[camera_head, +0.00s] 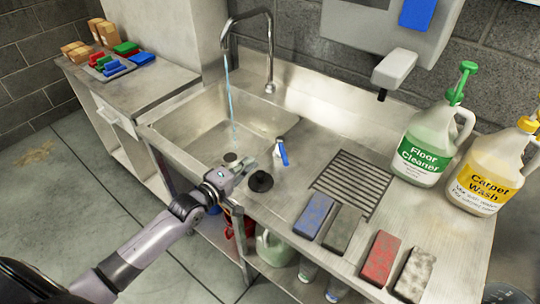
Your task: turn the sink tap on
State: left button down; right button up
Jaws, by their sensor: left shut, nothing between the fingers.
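The metal sink tap (271,60) arches over the left part of the steel sink basin (185,128). A blue stream of water (231,105) falls from its spout into the basin. A small lever with a blue and white handle (283,153) stands on the counter at the basin's right edge. My left gripper (249,164) is shut and empty over the basin's front edge, just left of the lever. A small gap seems to lie between its fingertips and the lever. My right gripper is not in view.
A black round plug (260,182) lies close to my left gripper. Blue, dark, red and grey pads (380,258) lie along the counter's front right. Floor cleaner (425,145) and carpet wash (486,175) jugs stand at the right. A soap dispenser (394,68) hangs above the counter.

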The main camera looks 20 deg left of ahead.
aim_at(283, 152)
pick_arm(q)
jog(key=x, duration=0.4)
jog(key=shift+r, duration=0.1)
jog(key=w+d, duration=0.1)
jog(key=d+p, duration=0.1)
jog(key=shift+w+d+f, duration=0.35)
jog(key=shift+w+f, duration=0.05)
jog(key=shift+w+d+f+p, duration=0.15)
jog(key=shift+d+p, duration=0.15)
jog(key=shift+d, duration=0.1)
